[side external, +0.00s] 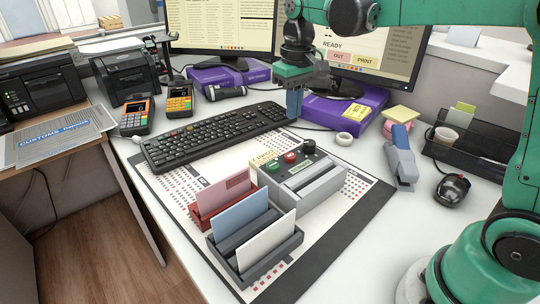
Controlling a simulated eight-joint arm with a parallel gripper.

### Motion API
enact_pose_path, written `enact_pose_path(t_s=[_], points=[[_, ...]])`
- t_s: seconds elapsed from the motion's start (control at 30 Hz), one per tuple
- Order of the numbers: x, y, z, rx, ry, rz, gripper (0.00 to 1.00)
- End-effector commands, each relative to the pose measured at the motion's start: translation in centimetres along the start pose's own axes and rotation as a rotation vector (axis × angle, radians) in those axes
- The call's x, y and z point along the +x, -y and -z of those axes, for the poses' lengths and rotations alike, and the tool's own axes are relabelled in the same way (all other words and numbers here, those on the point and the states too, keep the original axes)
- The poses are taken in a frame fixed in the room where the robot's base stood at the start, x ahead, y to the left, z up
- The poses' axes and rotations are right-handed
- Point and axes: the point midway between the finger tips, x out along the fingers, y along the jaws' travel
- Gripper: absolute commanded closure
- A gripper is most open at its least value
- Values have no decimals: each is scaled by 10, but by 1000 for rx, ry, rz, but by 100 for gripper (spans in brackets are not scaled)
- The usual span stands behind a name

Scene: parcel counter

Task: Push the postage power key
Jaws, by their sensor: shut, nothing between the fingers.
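The grey postage machine (312,188) sits on the mat at the middle of the desk. The labels are too small to read, so I cannot tell which one is the power key. My gripper (294,110) points down with blue fingers, shut and empty. In the picture it is above and behind the panel, near the keyboard's right end, apart from the buttons.
A black keyboard (215,135) lies behind left of the machine. A rack (256,255) of upright cards stands in front. A tape roll (344,138), a blue-grey stapler (402,160) and a mouse (452,188) are to the right. Two monitors stand behind.

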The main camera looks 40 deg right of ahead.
Motion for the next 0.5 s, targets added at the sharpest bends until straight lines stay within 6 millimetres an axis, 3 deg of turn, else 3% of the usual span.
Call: enact_pose_path(t_s=[0.23,0.5], points=[[14,-1,3,2,18,0,100],[52,-1,2,2,16,0,100]])
